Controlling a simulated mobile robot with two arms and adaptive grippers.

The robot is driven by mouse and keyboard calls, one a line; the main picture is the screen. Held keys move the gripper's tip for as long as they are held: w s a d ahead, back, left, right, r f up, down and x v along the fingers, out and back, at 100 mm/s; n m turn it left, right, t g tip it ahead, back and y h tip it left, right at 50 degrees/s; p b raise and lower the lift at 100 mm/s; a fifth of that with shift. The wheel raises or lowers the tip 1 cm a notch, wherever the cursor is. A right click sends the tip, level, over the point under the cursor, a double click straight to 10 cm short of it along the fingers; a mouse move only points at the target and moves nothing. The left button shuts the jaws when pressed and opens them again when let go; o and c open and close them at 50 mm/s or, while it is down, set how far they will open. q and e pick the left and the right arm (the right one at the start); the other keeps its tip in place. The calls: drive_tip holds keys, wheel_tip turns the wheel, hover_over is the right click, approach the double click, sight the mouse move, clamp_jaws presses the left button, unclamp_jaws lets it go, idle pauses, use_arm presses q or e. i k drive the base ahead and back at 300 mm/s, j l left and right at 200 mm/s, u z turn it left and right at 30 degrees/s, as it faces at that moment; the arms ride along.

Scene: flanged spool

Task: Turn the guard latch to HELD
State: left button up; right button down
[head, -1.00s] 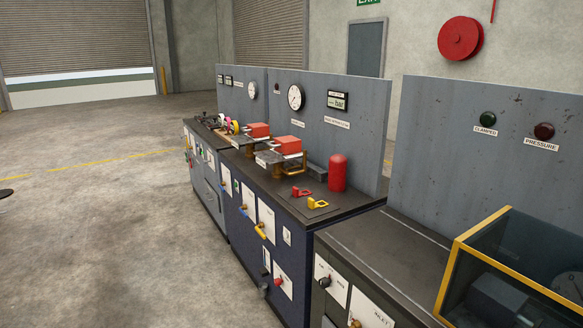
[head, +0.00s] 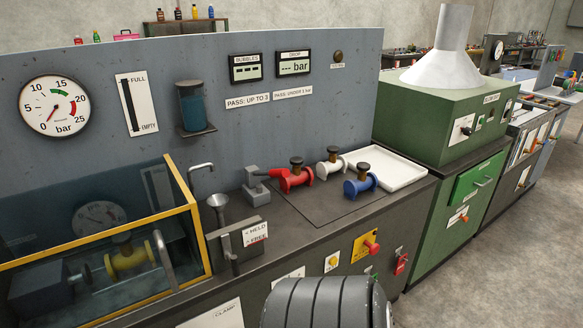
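The HELD/FREE label (head: 255,233) is on the front edge of the bench, right of the guard; HELD is the upper word and FREE the lower. A grey metal latch piece (head: 228,245) stands just left of this label. I cannot tell for certain which word it points to. The guard (head: 195,230) is a clear box with a yellow frame, and it looks closed over a yellow spool (head: 130,258) inside. A grey bar handle (head: 164,262) is on its front. Neither of my grippers shows in the head view.
A dark ribbed cylinder (head: 320,302) fills the lower middle foreground.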

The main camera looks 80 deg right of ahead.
sight(232, 260)
drive_tip(key=z, duration=1.95)
